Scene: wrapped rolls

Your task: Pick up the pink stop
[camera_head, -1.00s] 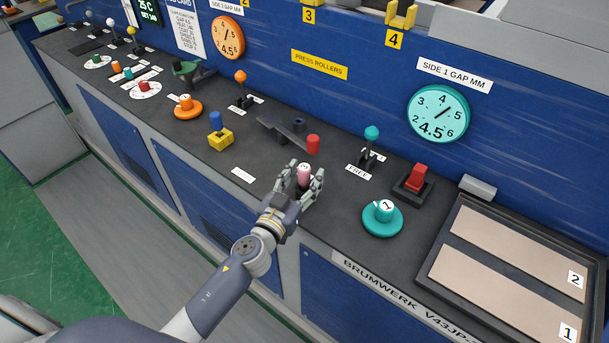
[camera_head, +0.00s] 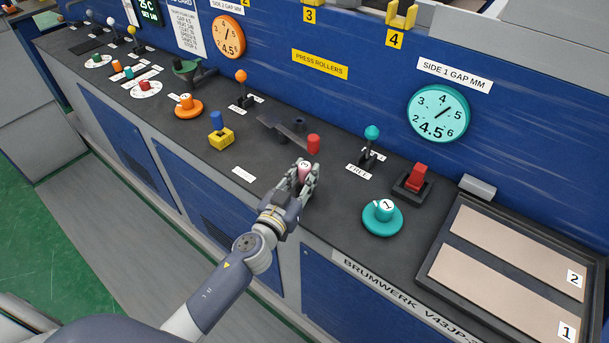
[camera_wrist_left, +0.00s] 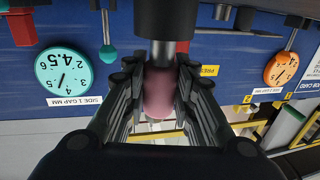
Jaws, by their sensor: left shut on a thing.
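The pink stop (camera_head: 303,172) is a small pink cylinder with a white marked top, near the front edge of the dark console top. My left gripper (camera_head: 305,181) is shut on it, with fingers on both sides. In the left wrist view the pink stop (camera_wrist_left: 158,92) shows between the two black fingers of my left gripper (camera_wrist_left: 159,85). Whether the stop's base touches the console is hidden by the fingers. My right gripper is not in view.
A teal knob (camera_head: 383,213), a red switch (camera_head: 416,177) and a teal-topped lever (camera_head: 371,140) stand to the right. A yellow block with a blue peg (camera_head: 219,138) is to the left. A tray (camera_head: 437,262) lies far right.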

